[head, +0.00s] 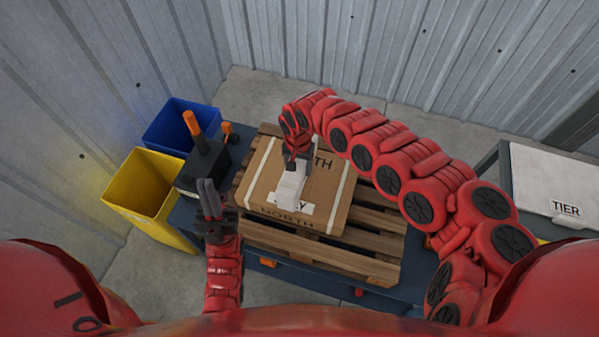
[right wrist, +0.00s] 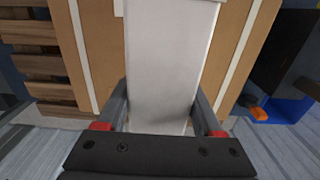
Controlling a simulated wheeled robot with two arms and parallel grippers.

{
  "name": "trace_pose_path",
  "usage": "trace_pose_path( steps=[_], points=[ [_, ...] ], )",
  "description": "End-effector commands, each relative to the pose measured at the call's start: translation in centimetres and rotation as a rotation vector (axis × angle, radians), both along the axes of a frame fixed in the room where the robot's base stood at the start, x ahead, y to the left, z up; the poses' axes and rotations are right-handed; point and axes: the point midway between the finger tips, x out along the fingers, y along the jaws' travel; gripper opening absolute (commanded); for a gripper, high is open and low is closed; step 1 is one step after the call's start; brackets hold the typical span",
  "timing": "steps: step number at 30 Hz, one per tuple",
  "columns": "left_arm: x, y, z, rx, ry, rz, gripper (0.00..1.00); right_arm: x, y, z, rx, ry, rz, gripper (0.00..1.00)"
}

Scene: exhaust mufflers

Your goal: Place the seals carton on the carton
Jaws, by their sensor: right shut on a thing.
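The seals carton (head: 291,185) is a small white box over the top of the brown carton (head: 327,196). The brown carton has white straps and the word NORTH, and lies on a wooden pallet. My right gripper (head: 297,158) is shut on the seals carton. In the right wrist view the white seals carton (right wrist: 168,65) stands between the two fingers (right wrist: 165,112), with the brown carton (right wrist: 100,50) behind it. I cannot tell whether the seals carton touches the brown carton. My left gripper (head: 211,200) is left of the pallet, its fingers close together.
The pallet (head: 370,240) rests on a blue surface (head: 300,272). A blue bin (head: 170,140), a yellow bin (head: 120,190) and a black box with an orange handle (head: 203,165) stand at left. A white panel marked TIER (head: 550,180) is at right. Corrugated walls close the back.

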Motion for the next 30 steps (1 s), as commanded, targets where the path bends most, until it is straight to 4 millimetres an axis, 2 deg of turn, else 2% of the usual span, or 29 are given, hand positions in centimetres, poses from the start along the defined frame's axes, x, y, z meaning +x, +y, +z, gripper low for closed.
trace_pose_path(
  steps=[6, 8, 16, 28, 29, 30],
  points=[
    [0.0, 0.0, 0.4, 0.0, -0.001, 0.0, 0.0, 1.6, -0.3, 0.1, -0.003, -0.003, 0.001, 0.0],
    [0.0, 0.0, 0.6, 0.0, -0.001, 0.0, 0.0, 1.7, -0.3, -0.1, -0.003, -0.001, 0.002, 0.0],
    [0.0, 0.0, 1.4, 0.0, -0.001, 0.0, 0.0, 1.5, -0.3, -3.2, -0.004, 0.001, 0.002, 0.0],
    [0.0, 0.0, 1.1, 0.0, -0.001, 0.0, 0.0, 1.6, -0.4, -3.9, -0.004, -0.001, 0.001, 0.0],
    [0.0, 0.0, 1.1, 0.0, -0.001, 0.0, 0.0, 1.6, -0.4, -3.9, -0.004, -0.001, 0.001, 0.7],
    [0.0, 0.0, 1.2, 0.0, -0.001, 0.0, 0.0, 1.6, -0.4, -3.8, -0.004, -0.001, 0.001, 0.78]
  ],
)
